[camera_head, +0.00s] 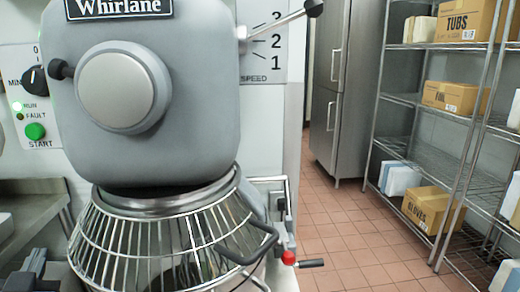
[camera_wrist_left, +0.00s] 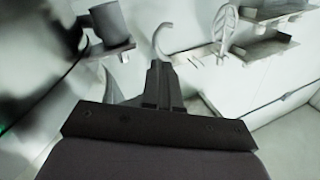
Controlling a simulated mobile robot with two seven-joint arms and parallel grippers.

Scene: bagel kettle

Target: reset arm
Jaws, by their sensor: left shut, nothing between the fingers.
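My left gripper (camera_head: 32,264) shows dark at the lower left corner of the head view, partly cut off by the frame edge. It is left of the mixer's wire guard and looks apart from it. In the left wrist view the fingers (camera_wrist_left: 161,72) are together and hold nothing. My right gripper is not in view.
A large grey mixer (camera_head: 150,90) with a wire bowl guard (camera_head: 140,245) fills the left and middle. A wire rack with boxes (camera_head: 427,208) stands at right. A pale hook (camera_wrist_left: 160,36) shows beyond my fingers.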

